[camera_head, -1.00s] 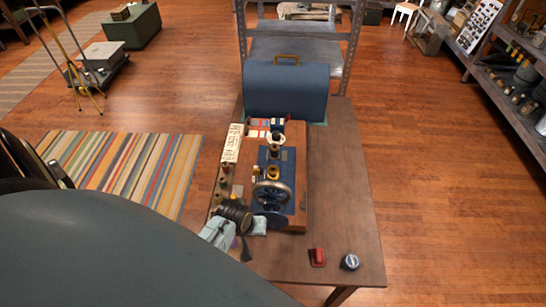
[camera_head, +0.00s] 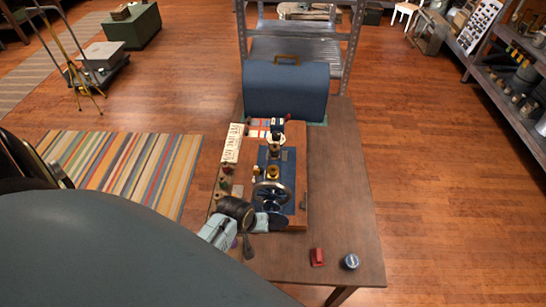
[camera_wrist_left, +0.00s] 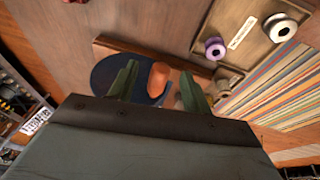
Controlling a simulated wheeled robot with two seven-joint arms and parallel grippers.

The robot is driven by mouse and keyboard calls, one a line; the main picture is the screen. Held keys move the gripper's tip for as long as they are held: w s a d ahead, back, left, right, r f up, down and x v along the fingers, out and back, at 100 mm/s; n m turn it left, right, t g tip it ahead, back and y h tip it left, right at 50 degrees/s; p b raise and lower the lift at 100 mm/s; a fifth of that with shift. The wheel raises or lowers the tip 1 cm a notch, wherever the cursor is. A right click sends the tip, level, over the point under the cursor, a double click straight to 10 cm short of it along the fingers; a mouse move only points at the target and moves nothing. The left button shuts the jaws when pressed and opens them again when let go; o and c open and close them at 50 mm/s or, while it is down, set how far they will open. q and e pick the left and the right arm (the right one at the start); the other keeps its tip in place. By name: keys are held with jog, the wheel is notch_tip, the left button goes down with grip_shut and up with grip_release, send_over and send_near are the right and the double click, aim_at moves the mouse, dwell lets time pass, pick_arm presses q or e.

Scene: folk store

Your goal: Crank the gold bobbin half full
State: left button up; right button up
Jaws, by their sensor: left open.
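A hand-cranked winder with a blue base (camera_head: 288,165) and a dark spoked wheel (camera_head: 271,194) stands on a wooden board on the table. A gold bobbin-like part (camera_head: 273,173) shows just behind the wheel. My left gripper (camera_head: 270,222) is beside the low front of the wheel in the head view. In the left wrist view its two green fingers (camera_wrist_left: 158,82) are open, with an orange-brown knob (camera_wrist_left: 159,76) showing between them. Whether the fingers touch the knob I cannot tell. My right gripper is not in view.
A tray with spools (camera_wrist_left: 262,62) lies left of the winder. A blue case (camera_head: 285,92) stands behind it. A red object (camera_head: 317,257) and a small blue tin (camera_head: 351,261) lie at the table's front right.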

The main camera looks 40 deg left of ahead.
pick_arm(q)
jog(key=v, duration=0.9)
dwell(0.8)
